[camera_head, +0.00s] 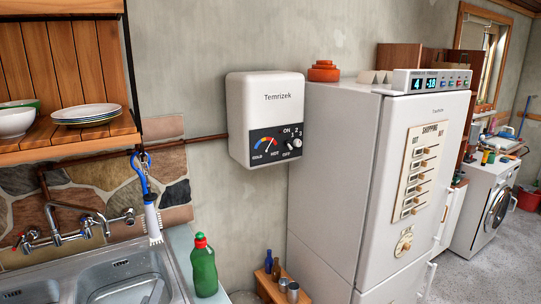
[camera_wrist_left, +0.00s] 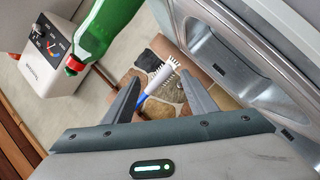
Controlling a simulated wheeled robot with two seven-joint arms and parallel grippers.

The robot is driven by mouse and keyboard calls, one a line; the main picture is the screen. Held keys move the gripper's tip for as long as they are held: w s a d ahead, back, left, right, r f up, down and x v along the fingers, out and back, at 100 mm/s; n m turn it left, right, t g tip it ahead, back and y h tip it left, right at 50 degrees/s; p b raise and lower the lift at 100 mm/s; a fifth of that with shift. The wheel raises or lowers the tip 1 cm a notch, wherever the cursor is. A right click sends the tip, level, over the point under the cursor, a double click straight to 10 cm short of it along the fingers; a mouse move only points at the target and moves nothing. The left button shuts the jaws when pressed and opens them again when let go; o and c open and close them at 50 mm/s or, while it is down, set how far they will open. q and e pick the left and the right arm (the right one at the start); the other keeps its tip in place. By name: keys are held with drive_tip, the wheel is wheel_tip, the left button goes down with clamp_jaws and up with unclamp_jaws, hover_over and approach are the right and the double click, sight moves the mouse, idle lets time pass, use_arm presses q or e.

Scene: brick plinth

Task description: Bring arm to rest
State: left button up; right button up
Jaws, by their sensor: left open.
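My left gripper (camera_wrist_left: 156,66) shows in the left wrist view, with its two dark fingers spread apart. I see nothing held between them. A white brush with a blue handle (camera_wrist_left: 155,80) appears beyond the gap between the fingers, apart from them as far as I can tell. In the head view the same brush (camera_head: 152,222) hangs by the stone backsplash above the sink. I cannot make out either gripper clearly in the head view. My right gripper is in neither view.
A metal sink (camera_head: 125,275) with a tap is at lower left. A green bottle (camera_head: 204,268) stands on the counter beside it; it also shows in the wrist view (camera_wrist_left: 103,25). A white heater (camera_head: 262,115) hangs on the wall, left of a tall fridge (camera_head: 335,180).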

use_arm(q)
drive_tip(key=s+d+f+m+g+h, duration=0.25)
drive_tip(key=s+d+f+m, duration=0.25)
drive_tip(key=s, duration=0.6)
drive_tip(key=s+d+f+m+g+h, duration=0.1)
drive_tip(key=s+d+f+m+g, duration=0.4)
drive_tip(key=s, duration=0.7)
drive_tip(key=s+d+f+m+g+y, duration=0.1)
drive_tip(key=s+m+g, duration=0.15)
drive_tip(key=s, duration=0.85)
drive_tip(key=s+d+f+m+g, duration=0.1)
drive_tip(key=s+g, duration=0.2)
drive_tip(key=s, duration=0.9)
wheel_tip(320, 180, down, 34)
drive_tip(key=g+b, duration=0.1)
drive_tip(key=b, duration=0.6)
drive_tip(key=s+a+f+b, duration=0.1)
drive_tip(key=s+f+b, duration=0.2)
drive_tip(key=s+f, duration=0.6)
drive_tip(key=s+a+f+g+b, duration=0.1)
drive_tip(key=s+f+b, duration=0.2)
drive_tip(key=s+f, duration=0.6)
wheel_tip(320, 180, down, 6)
drive_tip(key=shift+s+a+f, duration=0.15)
drive_tip(key=shift+s+a, duration=0.2)
drive_tip(key=shift+s, duration=0.05)
drive_tip(key=shift+y, duration=0.25)
